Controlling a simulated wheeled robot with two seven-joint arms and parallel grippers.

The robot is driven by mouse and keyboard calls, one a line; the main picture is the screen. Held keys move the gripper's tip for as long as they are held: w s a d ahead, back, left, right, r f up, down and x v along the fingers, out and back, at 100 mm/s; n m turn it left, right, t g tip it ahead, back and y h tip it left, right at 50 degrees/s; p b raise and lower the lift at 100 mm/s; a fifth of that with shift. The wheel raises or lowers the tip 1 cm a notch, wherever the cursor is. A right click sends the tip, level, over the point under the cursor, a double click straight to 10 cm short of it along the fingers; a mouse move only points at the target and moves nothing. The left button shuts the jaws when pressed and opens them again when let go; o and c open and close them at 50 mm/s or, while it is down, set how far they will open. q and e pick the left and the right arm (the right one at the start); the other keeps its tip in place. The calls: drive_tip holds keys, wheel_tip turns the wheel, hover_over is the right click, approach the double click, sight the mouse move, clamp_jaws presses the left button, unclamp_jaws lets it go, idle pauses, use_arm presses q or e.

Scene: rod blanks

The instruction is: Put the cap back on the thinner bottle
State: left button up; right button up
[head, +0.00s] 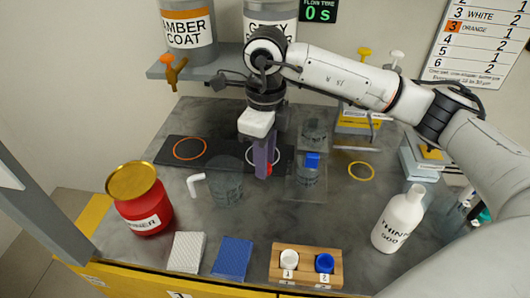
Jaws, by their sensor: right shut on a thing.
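The thinner bottle (396,226) is white and stands upright at the right of the grey bench. Its narrow neck points up and I see no separate cap on it. My right gripper (264,162) is far to the left of the bottle, pointing down over the dark strip at the middle of the bench. My left gripper is out of view.
A red can (148,212) with a gold lid stands at left. A wooden block (333,277) with white and blue cups is in front, beside white (187,252) and blue (232,258) pads. Clear vessels (226,187) stand mid-bench.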

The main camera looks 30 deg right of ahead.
drive_tip(key=s+a+n, duration=0.1)
drive_tip(key=s+n, duration=0.4)
drive_tip(key=n, duration=0.9)
drive_tip(key=s+a+n, duration=0.1)
drive_tip(key=s+n, duration=0.3)
drive_tip(key=n, duration=1)
drive_tip(key=shift+s+a+r, duration=0.2)
drive_tip(key=shift+s+a, duration=0.1)
drive_tip(key=shift+s, duration=0.1)
